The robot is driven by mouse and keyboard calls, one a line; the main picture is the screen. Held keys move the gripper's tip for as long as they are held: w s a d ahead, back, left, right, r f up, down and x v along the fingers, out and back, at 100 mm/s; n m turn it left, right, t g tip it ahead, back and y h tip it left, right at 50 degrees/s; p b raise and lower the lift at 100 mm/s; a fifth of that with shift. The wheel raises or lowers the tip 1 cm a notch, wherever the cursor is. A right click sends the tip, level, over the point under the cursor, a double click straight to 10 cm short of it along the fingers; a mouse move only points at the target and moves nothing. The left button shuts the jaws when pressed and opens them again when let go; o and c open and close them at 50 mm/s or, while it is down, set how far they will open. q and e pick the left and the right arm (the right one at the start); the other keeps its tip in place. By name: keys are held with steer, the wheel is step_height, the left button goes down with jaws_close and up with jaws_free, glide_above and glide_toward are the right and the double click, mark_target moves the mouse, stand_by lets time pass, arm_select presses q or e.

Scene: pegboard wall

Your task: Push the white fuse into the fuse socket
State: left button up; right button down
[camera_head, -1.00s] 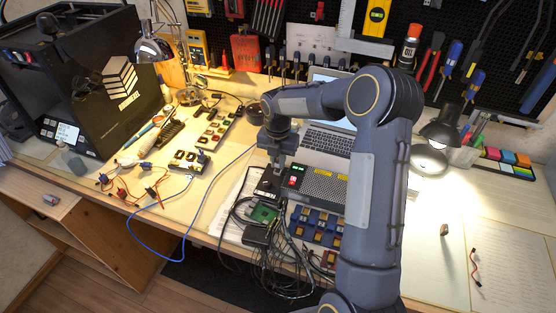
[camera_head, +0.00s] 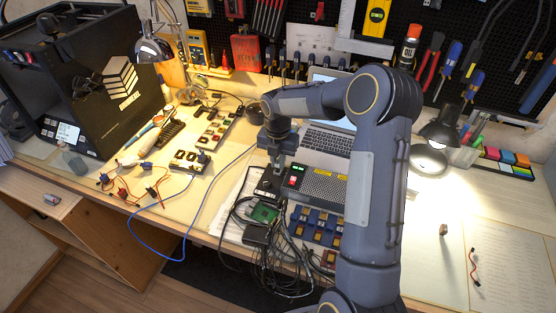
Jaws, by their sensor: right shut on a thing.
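My right gripper (camera_head: 277,163) points down just left of the grey power supply box (camera_head: 325,187), over a small black block (camera_head: 267,184) at the bench's front middle. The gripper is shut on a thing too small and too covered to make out. The black block sits under the fingertips and may be the fuse socket; I cannot tell whether they touch. I cannot make out the white fuse. My left gripper is not in view.
A laptop (camera_head: 328,140) stands behind the power supply. A green circuit board (camera_head: 264,212) and tangled black cables (camera_head: 285,265) lie in front. Blue modules (camera_head: 316,226) sit to the right. A blue cable (camera_head: 181,259) loops left.

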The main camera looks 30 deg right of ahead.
mark_target(278, 160)
steer(key=shift+f+b, duration=0.4)
steer(key=shift+f, duration=0.3)
steer(key=c, duration=1.3)
jaws_free()
steer(key=shift+c, duration=0.2)
steer(key=shift+r, duration=0.15)
steer(key=shift+r+p, duration=2.15)
steer(key=shift+r, duration=0.35)
